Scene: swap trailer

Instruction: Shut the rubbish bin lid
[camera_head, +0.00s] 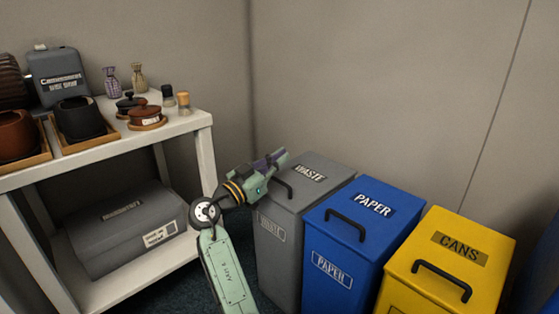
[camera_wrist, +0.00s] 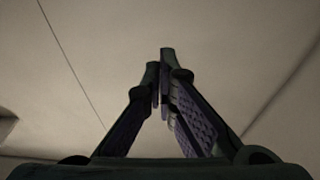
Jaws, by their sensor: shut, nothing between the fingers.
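Three bins stand side by side: a grey waste bin (camera_head: 278,232), a blue paper bin (camera_head: 334,252) and a yellow cans bin (camera_head: 410,292). Each has a labelled lid with a dark handle. The grey lid (camera_head: 326,174), the blue lid (camera_head: 381,226) and the yellow lid (camera_head: 474,264) all appear to lie flat on their bins. My gripper (camera_head: 281,155) is over the back left part of the grey lid; whether it touches is unclear. In the wrist view my gripper (camera_wrist: 162,62) has its fingers together with nothing between them.
A white shelf (camera_head: 180,128) stands at the left, holding pots, jars and small bottles. A grey box (camera_head: 125,226) lies on its lower level. Plain walls (camera_head: 385,80) close in behind the bins. Part of another blue thing shows at the right edge.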

